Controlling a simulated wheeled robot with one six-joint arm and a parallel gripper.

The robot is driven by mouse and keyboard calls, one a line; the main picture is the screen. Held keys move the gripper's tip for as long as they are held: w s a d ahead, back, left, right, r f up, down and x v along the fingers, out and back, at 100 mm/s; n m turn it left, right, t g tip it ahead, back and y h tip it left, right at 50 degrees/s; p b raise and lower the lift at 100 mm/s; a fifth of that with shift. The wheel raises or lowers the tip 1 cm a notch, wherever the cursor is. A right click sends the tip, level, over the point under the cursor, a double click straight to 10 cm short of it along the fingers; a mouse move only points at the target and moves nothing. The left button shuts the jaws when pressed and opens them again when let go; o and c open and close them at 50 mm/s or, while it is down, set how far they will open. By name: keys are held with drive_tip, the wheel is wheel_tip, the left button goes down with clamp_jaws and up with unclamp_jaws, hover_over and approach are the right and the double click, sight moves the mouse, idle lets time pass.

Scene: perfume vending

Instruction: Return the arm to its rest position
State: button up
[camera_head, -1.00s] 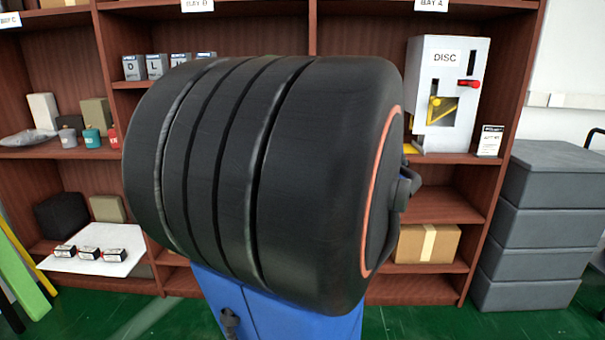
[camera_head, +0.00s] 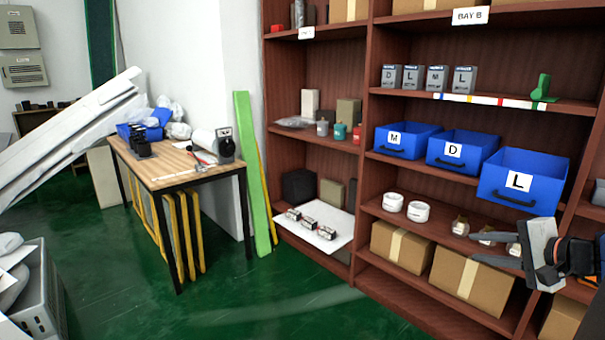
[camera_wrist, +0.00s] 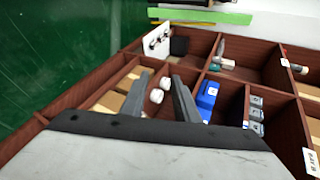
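My gripper (camera_head: 474,248) is at the right of the head view, its two dark fingers pointing left and spread apart. Nothing is between them. It is in front of the lower shelves of the wooden shelf unit (camera_head: 455,200). The wrist view also shows my gripper (camera_wrist: 160,78), with open fingers over the shelf unit and no object held. Only a short piece of my arm shows at the head view's right edge; the rest is out of view.
Blue bins (camera_head: 523,181) marked M, D and L stand on a shelf above my gripper. Cardboard boxes (camera_head: 470,279) are on the shelf below. A wooden table (camera_head: 180,174) stands at the left. The green floor (camera_head: 230,300) in front is clear.

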drive_tip(key=s+a+f+n+g+y, duration=0.1)
drive_tip(key=s+a+f+n+g, duration=0.15)
drive_tip(key=a, duration=0.35)
drive_tip(key=s+a+f+n+g, duration=0.1)
drive_tip(key=a+f+n+g, duration=0.15)
drive_tip(key=a, duration=0.35)
drive_tip(key=s+a+f+n+g+h, duration=0.1)
drive_tip(key=s+a+f+n+h, duration=0.1)
drive_tip(key=s+n, duration=0.3)
drive_tip(key=s+a+f+n+g+h, duration=0.1)
drive_tip(key=s+a+f+n+h, duration=0.1)
drive_tip(key=s+n, duration=0.3)
drive_tip(key=shift+s+a+f, duration=0.25)
drive_tip(key=shift+f, duration=0.05)
